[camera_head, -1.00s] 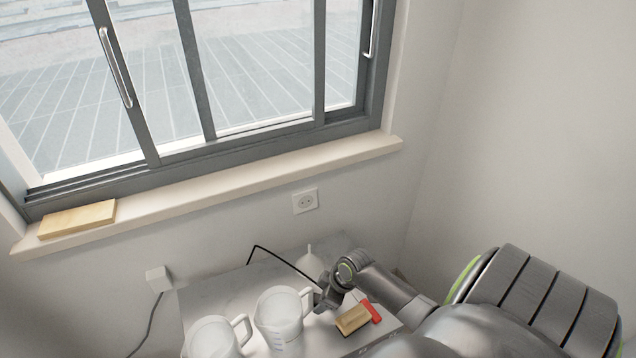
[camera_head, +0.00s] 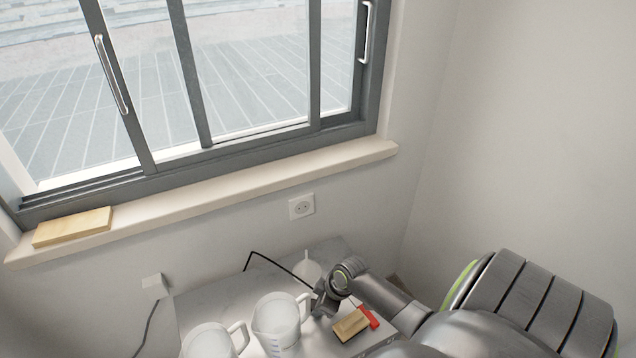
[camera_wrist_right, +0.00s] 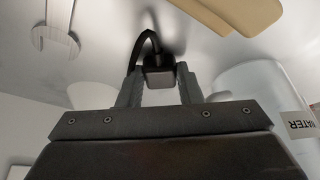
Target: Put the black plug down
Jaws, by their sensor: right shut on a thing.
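The black plug (camera_wrist_right: 158,68) is between the two fingers of my right gripper (camera_wrist_right: 160,82) in the right wrist view, with its black cord arching up and away from it. My right gripper is shut on it. In the head view the right gripper (camera_head: 322,303) is low over the white table, just right of a measuring jug, and the plug is hidden there. The black cord (camera_head: 275,262) runs from the gripper to the back of the table. I cannot tell whether the plug touches the table. My left gripper is in neither view.
Two clear jugs (camera_head: 278,325) (camera_head: 208,342) stand left of the gripper. A white funnel-like piece (camera_head: 308,268) is behind it. A wooden block (camera_head: 350,325) and a red item (camera_head: 370,317) lie to its right. A wall socket (camera_head: 302,207) is above the white table (camera_head: 205,302).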

